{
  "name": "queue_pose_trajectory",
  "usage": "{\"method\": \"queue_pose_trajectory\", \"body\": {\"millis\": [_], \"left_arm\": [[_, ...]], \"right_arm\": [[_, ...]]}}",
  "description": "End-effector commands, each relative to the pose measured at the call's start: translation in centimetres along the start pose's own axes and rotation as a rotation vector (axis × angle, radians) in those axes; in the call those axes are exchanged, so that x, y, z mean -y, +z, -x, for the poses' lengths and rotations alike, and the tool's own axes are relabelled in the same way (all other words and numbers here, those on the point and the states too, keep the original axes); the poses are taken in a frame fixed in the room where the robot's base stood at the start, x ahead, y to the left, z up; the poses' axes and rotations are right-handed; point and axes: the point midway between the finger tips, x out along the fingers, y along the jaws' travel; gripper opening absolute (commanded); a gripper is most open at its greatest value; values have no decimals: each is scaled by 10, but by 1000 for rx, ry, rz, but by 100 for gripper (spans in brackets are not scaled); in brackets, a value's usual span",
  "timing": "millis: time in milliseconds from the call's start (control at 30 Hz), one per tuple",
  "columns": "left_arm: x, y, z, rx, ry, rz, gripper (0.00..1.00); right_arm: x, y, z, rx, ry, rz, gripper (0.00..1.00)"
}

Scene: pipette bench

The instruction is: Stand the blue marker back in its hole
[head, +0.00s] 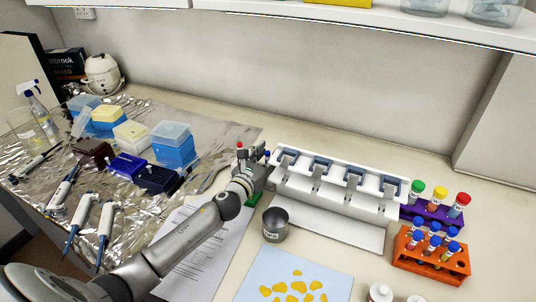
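My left arm reaches in from the lower left, and its gripper (258,172) is at the back middle of the bench, beside the white rack. The fingers are small and partly hidden by my own wrist, so I cannot tell whether they are open or shut. A slim upright thing with a blue top (267,154), possibly the blue marker, shows just behind the gripper. A red-topped one (239,146) stands to its left. A green piece (252,199) shows below the gripper. The marker holes are hidden. My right gripper is not in view.
A white rack (318,193) with several slots stands right of the gripper. A grey metal cup (275,225) is in front of it. Purple (444,222) and orange (404,257) tube racks stand at the right. Pipettes (103,235) and tip boxes (172,144) lie on foil at left.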

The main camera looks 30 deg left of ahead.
Motion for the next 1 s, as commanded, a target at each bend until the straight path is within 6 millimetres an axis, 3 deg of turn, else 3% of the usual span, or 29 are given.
{"method": "queue_pose_trajectory", "body": {"millis": [267, 700, 1000], "left_arm": [[0, -1, 8, -1, 0, -1, 38], [0, -2, 82, -3, -2, -1, 38], [0, -1, 115, -1, 0, 1, 38]], "right_arm": [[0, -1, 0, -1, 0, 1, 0], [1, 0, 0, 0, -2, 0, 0], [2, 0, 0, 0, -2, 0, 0]]}}
